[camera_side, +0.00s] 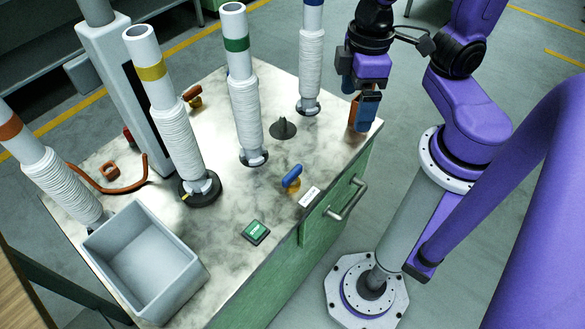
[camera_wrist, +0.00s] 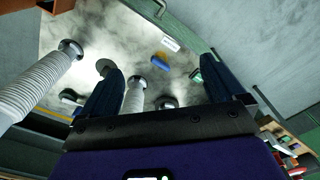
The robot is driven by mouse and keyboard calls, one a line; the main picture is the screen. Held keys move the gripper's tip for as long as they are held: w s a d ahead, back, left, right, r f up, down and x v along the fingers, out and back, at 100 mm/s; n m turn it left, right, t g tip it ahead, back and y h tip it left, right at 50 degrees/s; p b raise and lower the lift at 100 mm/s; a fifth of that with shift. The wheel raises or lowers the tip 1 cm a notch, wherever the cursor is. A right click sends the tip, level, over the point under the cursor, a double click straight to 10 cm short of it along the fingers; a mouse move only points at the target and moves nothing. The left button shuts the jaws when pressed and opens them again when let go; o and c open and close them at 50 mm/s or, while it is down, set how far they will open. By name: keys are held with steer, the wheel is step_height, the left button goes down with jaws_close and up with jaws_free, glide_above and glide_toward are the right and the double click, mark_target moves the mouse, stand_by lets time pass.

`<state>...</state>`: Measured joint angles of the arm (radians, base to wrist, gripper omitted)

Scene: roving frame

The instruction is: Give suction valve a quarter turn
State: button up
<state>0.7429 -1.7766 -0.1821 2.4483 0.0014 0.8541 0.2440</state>
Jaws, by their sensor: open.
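A valve with a blue lever handle (camera_side: 291,178) on a brass body stands near the right front edge of the marble-topped bench. A small white label, too small to read, lies beside it. The blue handle also shows in the wrist view (camera_wrist: 160,63), beyond and between my fingers. A second valve with a brown-red handle (camera_side: 192,93) stands at the back of the bench. I cannot tell from the labels which is the suction valve. My gripper (camera_side: 363,118) is open and empty above the bench's right corner, apart from both valves; its fingers frame the wrist view (camera_wrist: 162,82).
Several ribbed upright hoses with coloured bands, such as the green-banded one (camera_side: 243,100), rise from the bench. A grey bin (camera_side: 185,275) and a green button plate (camera_side: 256,232) are at the front.

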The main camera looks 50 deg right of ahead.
mark_target(292, 172)
steer(key=w+a+f+m, duration=0.4)
steer(key=w+a+m, duration=0.3)
steer(key=w+m, duration=0.2)
step_height(292, 172, down, 18)
steer(key=shift+d+r, duration=0.1)
steer(key=shift+r, duration=0.1)
stand_by(0.5)
steer(key=c, duration=1)
